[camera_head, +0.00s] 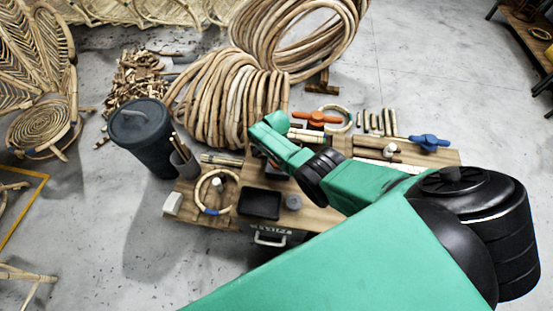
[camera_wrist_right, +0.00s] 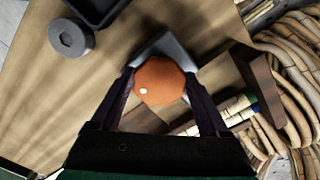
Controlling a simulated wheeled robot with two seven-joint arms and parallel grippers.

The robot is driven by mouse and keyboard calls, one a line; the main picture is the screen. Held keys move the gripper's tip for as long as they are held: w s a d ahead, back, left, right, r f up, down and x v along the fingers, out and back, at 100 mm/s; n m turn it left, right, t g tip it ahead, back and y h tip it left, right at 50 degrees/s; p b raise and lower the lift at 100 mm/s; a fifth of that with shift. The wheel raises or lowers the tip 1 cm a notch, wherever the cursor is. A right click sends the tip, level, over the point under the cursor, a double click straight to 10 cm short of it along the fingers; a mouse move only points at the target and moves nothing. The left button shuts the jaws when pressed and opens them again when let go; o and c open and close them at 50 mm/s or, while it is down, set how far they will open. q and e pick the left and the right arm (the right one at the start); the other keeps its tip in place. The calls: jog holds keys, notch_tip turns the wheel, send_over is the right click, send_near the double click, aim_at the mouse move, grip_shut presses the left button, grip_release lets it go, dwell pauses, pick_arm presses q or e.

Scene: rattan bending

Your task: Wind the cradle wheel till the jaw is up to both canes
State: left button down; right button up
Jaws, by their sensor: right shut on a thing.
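The orange round knob of the cradle wheel (camera_wrist_right: 160,80) sits between the two fingers of my right gripper (camera_wrist_right: 160,88) in the right wrist view. The gripper is shut on it, and a grey metal part shows behind it. The canes also show in the head view (camera_head: 306,137), just past my right wrist. My arm hides the knob there. I cannot tell whether the jaw touches the canes. My left gripper is not in view.
The wooden bench (camera_head: 235,222) carries a black tray (camera_head: 259,203), a grey cylinder (camera_head: 294,202), a cane ring (camera_head: 214,192), an orange handle (camera_head: 317,118) and a blue handle (camera_head: 429,142). Large rattan coils (camera_head: 228,102) stand behind it, a dark bin (camera_head: 143,135) at left.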

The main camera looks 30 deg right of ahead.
jog(key=shift+d+r, duration=0.1)
jog(key=o, duration=1.2)
jog(key=shift+o, duration=0.2)
jog(key=shift+r, duration=0.1)
notch_tip(320, 180, up, 7)
jog(key=p, duration=0.5)
jog(key=shift+r+p, duration=0.2)
jog(key=shift+p, duration=0.15)
notch_tip(320, 180, up, 7)
jog(key=p, duration=0.2)
